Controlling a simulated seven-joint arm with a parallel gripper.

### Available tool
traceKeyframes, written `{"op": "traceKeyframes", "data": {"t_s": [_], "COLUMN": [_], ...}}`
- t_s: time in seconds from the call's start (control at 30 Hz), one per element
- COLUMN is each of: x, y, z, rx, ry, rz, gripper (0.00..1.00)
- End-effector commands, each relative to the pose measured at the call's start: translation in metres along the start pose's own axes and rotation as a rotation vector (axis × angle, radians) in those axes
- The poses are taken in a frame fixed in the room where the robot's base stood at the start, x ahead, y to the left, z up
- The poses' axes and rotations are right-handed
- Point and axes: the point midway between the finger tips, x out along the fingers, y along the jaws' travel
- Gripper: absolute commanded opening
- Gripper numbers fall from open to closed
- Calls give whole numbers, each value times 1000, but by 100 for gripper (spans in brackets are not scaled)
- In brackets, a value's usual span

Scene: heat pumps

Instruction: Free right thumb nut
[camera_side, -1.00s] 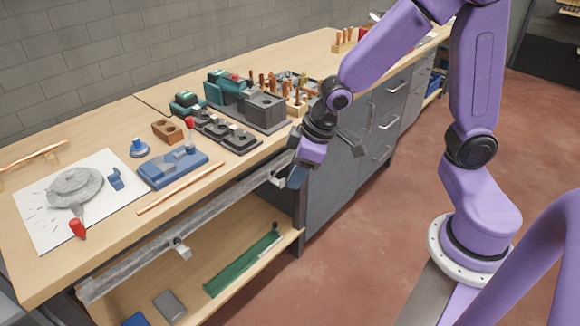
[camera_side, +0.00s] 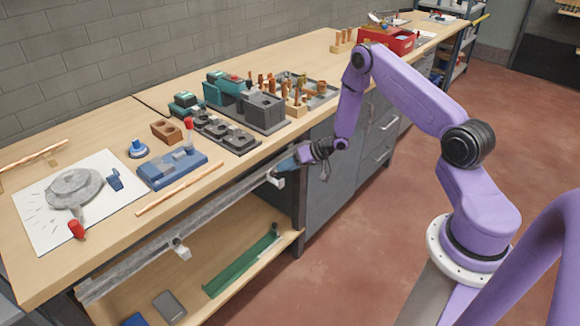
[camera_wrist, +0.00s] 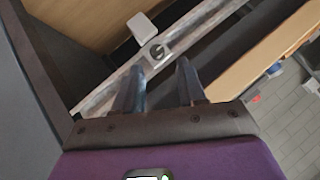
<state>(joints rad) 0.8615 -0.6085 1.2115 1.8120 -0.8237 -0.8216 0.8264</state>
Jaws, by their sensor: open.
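A long grey metal rail (camera_side: 215,210) runs along the bench's front edge. A right bracket with a pale tab (camera_side: 277,181) sits near its right end. In the wrist view the tab (camera_wrist: 142,27) stands beside a small round slotted part (camera_wrist: 158,50) on the rail (camera_wrist: 190,28), which looks like the right thumb nut. A left bracket (camera_side: 180,249) sits further along the rail. My gripper (camera_side: 283,166) is at the rail's right end, close to the right bracket. In the wrist view its fingers (camera_wrist: 160,76) are apart, empty, with the nut just beyond the tips.
The bench top (camera_side: 120,255) is just above the rail. A copper pipe (camera_side: 180,188) lies near its front edge, with a blue fixture (camera_side: 172,170) and black fixtures (camera_side: 225,134) behind. A grey cabinet (camera_side: 335,190) stands right of the rail.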

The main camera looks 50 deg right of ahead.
Motion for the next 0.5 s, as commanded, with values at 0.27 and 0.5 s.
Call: {"op": "traceKeyframes", "data": {"t_s": [0.27, 0.5], "x": [18, 44], "y": [4, 3], "z": [2, 1], "rx": [15, 14], "ry": [9, 8], "rz": [-11, -10], "gripper": [40, 40]}}
